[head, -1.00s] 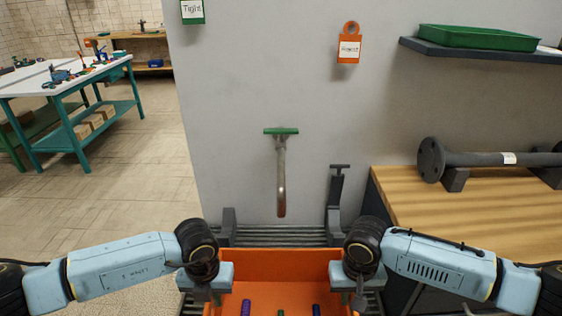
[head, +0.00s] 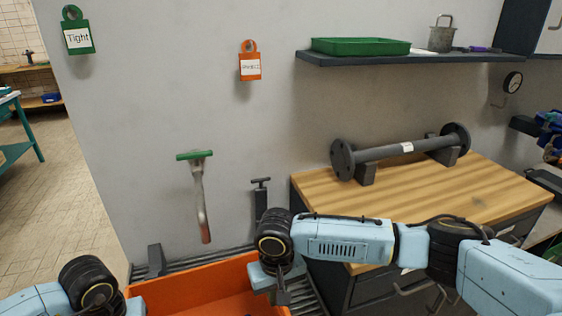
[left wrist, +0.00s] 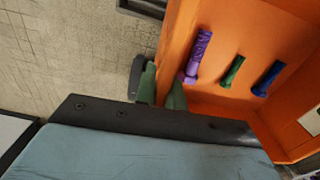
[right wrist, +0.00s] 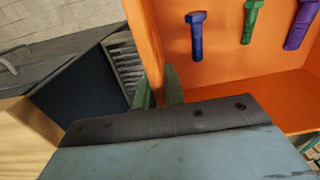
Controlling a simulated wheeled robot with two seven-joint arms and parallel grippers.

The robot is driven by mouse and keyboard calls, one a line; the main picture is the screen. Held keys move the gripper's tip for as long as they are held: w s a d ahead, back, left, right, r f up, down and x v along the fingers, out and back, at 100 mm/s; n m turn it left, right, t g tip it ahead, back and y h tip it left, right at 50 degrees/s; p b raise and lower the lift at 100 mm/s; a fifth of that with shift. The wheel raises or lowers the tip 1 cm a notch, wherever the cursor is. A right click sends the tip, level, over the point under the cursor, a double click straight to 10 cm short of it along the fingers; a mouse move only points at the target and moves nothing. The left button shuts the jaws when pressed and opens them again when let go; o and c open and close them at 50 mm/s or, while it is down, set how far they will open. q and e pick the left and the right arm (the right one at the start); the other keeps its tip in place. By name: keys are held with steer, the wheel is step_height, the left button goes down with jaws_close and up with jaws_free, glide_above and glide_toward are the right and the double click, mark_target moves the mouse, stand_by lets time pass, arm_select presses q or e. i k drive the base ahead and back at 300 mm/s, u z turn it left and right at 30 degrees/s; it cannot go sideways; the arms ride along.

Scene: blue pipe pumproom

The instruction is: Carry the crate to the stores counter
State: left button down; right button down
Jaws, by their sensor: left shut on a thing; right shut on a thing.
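The orange crate (head: 205,283) is at the bottom of the head view, in front of my body and cut off by the frame edge. My left gripper (left wrist: 163,90) is shut on one side wall of the crate. My right gripper (right wrist: 159,90) is shut on the opposite wall. Inside the crate lie a purple bolt (left wrist: 198,52), a green bolt (left wrist: 233,72) and a blue bolt (left wrist: 268,78). A dark slatted rack (head: 300,290) shows beside and behind the crate. I cannot tell whether the crate touches it. No surface is marked as the stores counter.
A wood-topped cabinet (head: 440,195) bearing a flanged grey pipe (head: 400,150) stands right of the rack. A shelf (head: 400,58) with a green tray (head: 360,46) is above. A green-handled tool (head: 198,190) hangs on the wall. Open tiled floor (head: 60,220) lies left.

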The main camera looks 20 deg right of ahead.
mark_target(459, 189)
steer(key=u, duration=2.1)
steer(key=k, duration=2.2)
steer(key=z, duration=2.55)
